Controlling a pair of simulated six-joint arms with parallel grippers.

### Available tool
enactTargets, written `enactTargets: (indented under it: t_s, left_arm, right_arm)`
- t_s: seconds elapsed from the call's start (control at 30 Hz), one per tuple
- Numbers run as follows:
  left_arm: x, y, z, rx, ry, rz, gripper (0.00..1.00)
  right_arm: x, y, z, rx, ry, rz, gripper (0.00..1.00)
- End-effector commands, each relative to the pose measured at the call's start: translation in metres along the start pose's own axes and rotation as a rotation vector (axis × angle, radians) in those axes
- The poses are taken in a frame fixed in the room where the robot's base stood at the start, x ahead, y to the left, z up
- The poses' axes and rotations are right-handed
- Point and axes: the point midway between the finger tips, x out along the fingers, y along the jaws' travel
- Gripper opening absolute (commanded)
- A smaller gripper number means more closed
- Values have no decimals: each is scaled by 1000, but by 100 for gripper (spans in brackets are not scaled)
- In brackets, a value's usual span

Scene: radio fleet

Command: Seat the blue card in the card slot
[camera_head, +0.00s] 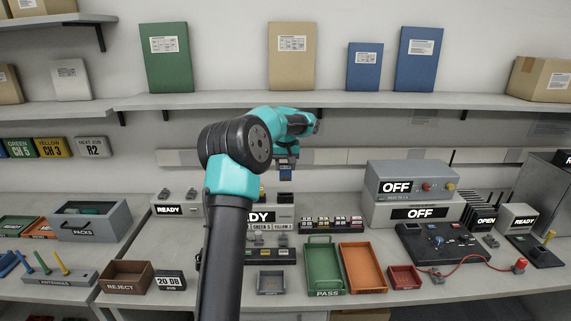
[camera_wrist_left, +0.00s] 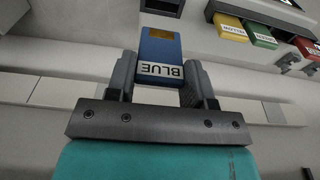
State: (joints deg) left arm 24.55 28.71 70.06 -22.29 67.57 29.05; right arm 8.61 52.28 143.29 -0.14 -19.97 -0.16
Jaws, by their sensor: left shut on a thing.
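My left gripper (camera_head: 287,166) is shut on the blue card (camera_head: 285,174), high above the middle of the bench in the head view. In the left wrist view the blue card (camera_wrist_left: 160,55) is between the two fingers of my left gripper (camera_wrist_left: 162,82). Its white BLUE label reads upside down there, and it has a yellow patch at its far end. The card is clear of the bench. I cannot make out the card slot for certain; my arm covers part of the READY unit (camera_head: 283,215) below the card. My right gripper is not in view.
Green (camera_head: 323,292) and orange (camera_head: 362,268) trays lie in front. A shelf (camera_head: 400,101) runs along the wall behind.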

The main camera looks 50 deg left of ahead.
Motion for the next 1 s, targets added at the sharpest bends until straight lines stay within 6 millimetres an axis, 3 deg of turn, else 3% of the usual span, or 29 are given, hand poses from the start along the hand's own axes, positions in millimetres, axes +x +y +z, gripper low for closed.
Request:
enactTargets:
  t_s: [0.6, 1.0]
  left_arm:
    - [44, -1, 5, 0, 0, -1, 22]
    - [49, 0, 6, 0, 1, 0, 22]
  right_arm:
    - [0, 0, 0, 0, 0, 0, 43]
    - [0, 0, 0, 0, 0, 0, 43]
